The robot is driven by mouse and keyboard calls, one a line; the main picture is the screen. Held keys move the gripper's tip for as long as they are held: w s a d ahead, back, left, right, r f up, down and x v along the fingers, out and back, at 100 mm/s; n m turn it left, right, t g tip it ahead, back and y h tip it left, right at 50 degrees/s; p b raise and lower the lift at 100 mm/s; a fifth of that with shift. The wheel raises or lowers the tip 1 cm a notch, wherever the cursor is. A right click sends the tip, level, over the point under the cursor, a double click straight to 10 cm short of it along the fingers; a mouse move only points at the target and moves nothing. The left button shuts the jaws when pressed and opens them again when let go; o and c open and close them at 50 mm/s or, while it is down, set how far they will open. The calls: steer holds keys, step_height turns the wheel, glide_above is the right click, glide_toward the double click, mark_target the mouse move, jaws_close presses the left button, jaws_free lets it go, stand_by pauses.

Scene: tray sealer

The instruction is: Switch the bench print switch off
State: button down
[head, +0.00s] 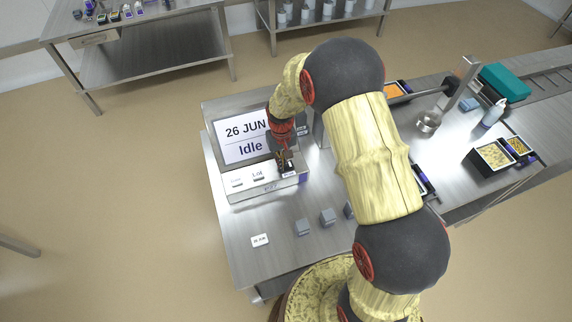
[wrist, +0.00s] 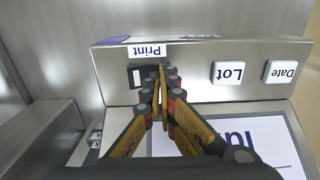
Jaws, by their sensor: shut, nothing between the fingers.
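The print switch (wrist: 137,76) is a small black rocker with a pale part, under a white "Print" label (wrist: 146,50) on the sloped metal panel in the wrist view. My gripper (wrist: 161,72) is shut and empty, its fingertips right beside the switch and overlapping its edge in the picture. I cannot tell whether they touch it. In the head view my gripper (head: 283,158) is over the right end of the panel (head: 262,188) and largely hides the switch. The display (head: 246,138) above the panel reads "26 JUN" and "Idle".
White Lot (wrist: 228,72) and Date (wrist: 284,72) buttons sit on the same panel. Grey blocks (head: 303,227) and a printed label (head: 260,240) lie on the bench in front. Filled trays (head: 491,157) and a bottle (head: 493,114) stand at the right.

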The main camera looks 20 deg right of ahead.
steer(key=shift+r, duration=0.1)
steer(key=shift+r+p, duration=2.4)
steer(key=shift+r, duration=1.1)
steer(key=s+g, duration=0.1)
steer(key=s, duration=0.4)
steer(key=s+r+t, duration=0.2)
steer(key=s+r, duration=0.5)
steer(key=r, duration=0.3)
steer(key=s+r+t+b, duration=0.1)
steer(key=s+r+t, duration=0.1)
steer(key=s+r, duration=0.5)
steer(key=s+r+t, duration=0.2)
steer(key=s+r, duration=0.5)
steer(key=r, duration=0.7)
steer(key=shift+s+r+t, duration=0.2)
steer(key=shift+r+t, duration=0.05)
steer(key=shift+t, duration=0.05)
